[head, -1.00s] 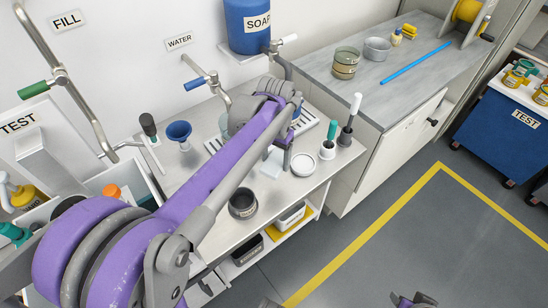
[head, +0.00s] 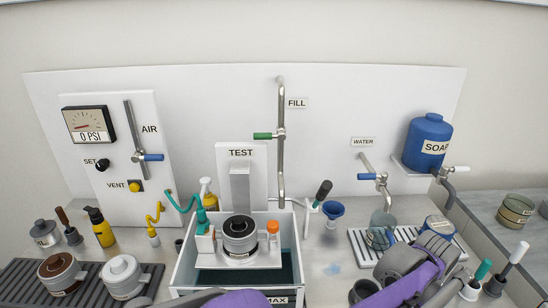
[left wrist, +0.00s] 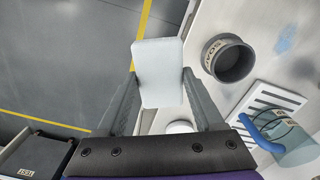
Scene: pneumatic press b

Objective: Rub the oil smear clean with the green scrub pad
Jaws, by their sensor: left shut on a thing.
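My left gripper (left wrist: 160,82) is shut on a pale, nearly white pad (left wrist: 158,65) in the left wrist view, with one finger on each side. No green shows on this pad's visible face, and its other face is hidden. A pale blue smear (head: 333,268) lies on the metal counter in the head view, right of the basin; it also shows in the left wrist view (left wrist: 287,37). I cannot tell whether it is oil. The held pad is apart from the smear. In the head view my left arm hides its gripper. My right gripper is not in view.
A dark cup (left wrist: 232,60) labelled SOAP stands between pad and smear in the left wrist view. A slatted drain tray (head: 359,243) holds a clear jug (head: 380,228). A blue funnel (head: 333,211) and the basin (head: 297,240) stand near the smear.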

